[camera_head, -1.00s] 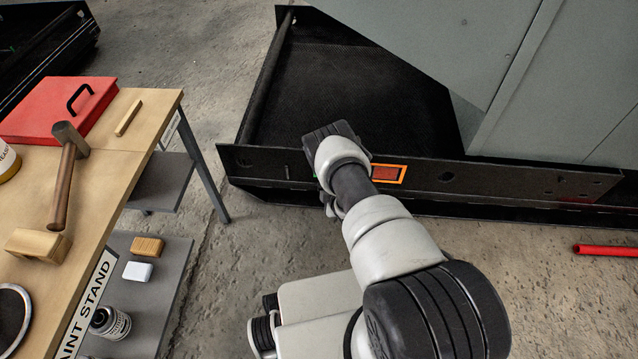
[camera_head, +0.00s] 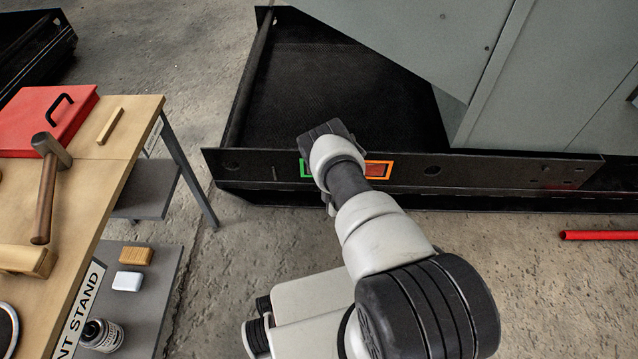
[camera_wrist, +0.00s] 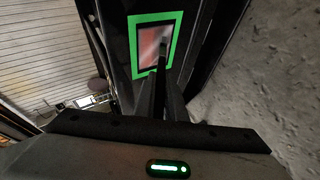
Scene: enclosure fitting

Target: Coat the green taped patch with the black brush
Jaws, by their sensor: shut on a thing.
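The green taped patch (camera_wrist: 135,62) shows in the wrist view as a green frame around a panel that is part reddish and part pale grey. In the head view only the left part of its green tape (camera_head: 304,169) shows beside my wrist; the rest is hidden. My gripper (camera_wrist: 162,98) is shut on a thin dark thing, seemingly the black brush (camera_wrist: 161,58). The brush's end overlaps the panel in the wrist view. I cannot tell whether it touches the surface.
An orange taped patch (camera_head: 378,170) is on the same black rail (camera_head: 480,172), just right of my wrist. A paint stand (camera_head: 118,132) with a mallet (camera_head: 48,185) and red case (camera_head: 40,112) stands left. A red tube (camera_head: 598,235) lies on the floor at right.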

